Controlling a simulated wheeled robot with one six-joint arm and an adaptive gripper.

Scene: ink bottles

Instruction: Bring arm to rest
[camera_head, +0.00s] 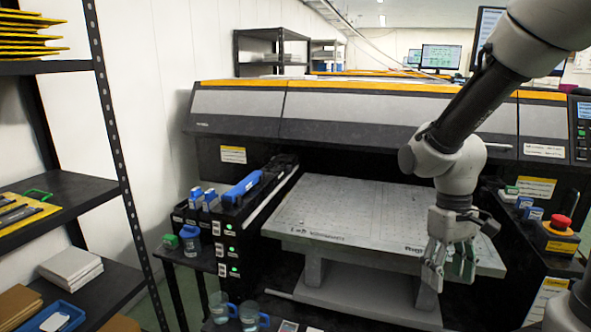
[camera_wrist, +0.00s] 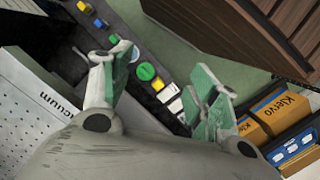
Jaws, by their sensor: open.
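My gripper (camera_head: 450,268) hangs fingers-down in front of the right part of the printer's grey bed (camera_head: 345,200). Its two fingers are apart with nothing between them; they also show spread in the wrist view (camera_wrist: 158,80). A blue-capped bottle (camera_head: 190,241) and a green-capped one (camera_head: 170,241) stand at the left beside a black rack (camera_head: 232,222). Small blue and white bottles (camera_head: 211,200) sit on that rack. A few more small bottles (camera_head: 524,204) stand on the right-hand black surface. In the wrist view, a round green cap (camera_wrist: 146,71) shows beyond the fingers.
A red stop button (camera_head: 560,223) stands on a yellow box at right. Clear cups with blue handles (camera_head: 250,315) sit low at front. Shelving (camera_head: 60,190) stands at far left. Cardboard boxes (camera_wrist: 283,108) and a blue box (camera_wrist: 292,147) show in the wrist view.

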